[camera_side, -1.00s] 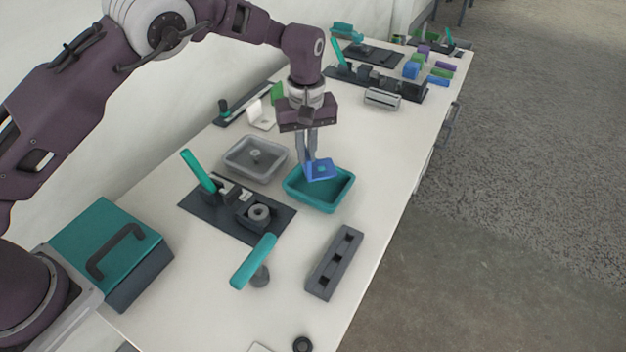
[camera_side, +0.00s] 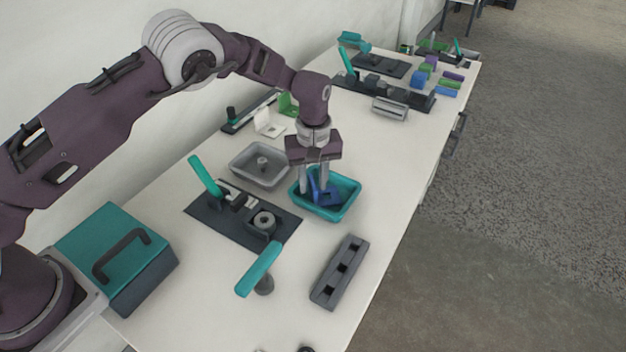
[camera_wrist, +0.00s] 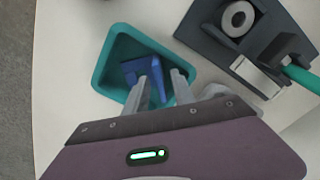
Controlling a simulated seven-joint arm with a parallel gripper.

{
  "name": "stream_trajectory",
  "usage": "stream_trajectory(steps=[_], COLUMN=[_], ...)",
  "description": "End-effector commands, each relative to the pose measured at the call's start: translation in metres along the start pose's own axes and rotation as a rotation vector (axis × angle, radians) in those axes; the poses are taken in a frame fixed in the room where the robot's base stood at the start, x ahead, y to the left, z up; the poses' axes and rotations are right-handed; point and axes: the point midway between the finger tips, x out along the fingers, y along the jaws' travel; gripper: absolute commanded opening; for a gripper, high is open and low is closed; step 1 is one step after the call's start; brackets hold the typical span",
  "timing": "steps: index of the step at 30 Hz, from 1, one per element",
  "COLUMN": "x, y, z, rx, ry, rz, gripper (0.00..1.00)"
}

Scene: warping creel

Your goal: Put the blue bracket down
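The blue bracket (camera_side: 325,196) is inside the teal tray (camera_side: 339,213), low against its floor. The wrist view also shows the bracket (camera_wrist: 133,71) in the tray (camera_wrist: 101,75), partly hidden behind a finger. My gripper (camera_side: 313,188) points down into the tray, and its two fingers stand apart on either side of the bracket's upright part. In the wrist view, the gripper (camera_wrist: 160,80) shows a gap between the fingers with blue between them. I cannot tell whether a finger still touches the bracket.
A grey tray (camera_side: 238,168) stands left of the teal one. A dark fixture plate (camera_side: 232,226) with a teal lever lies in front, near a teal-handled stand (camera_side: 263,284) and a slotted grey block (camera_side: 339,272). White and green brackets stand behind. Table is clear right of the tray.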

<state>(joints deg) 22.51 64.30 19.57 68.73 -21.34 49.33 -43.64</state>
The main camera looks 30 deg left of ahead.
Motion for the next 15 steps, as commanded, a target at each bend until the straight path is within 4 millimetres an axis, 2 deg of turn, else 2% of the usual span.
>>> stream_trajectory(steps=[4, 7, 15], x=[-0.002, -0.016, -0.089], y=[0.000, 0.001, 0.001], z=[0.000, -0.001, -0.001], rx=[0.000, 0.001, 0.001], ry=[0.001, 0.002, 0.003], rz=[0.001, 0.003, 0.004], gripper=[0.30, 0.30, 0.30])
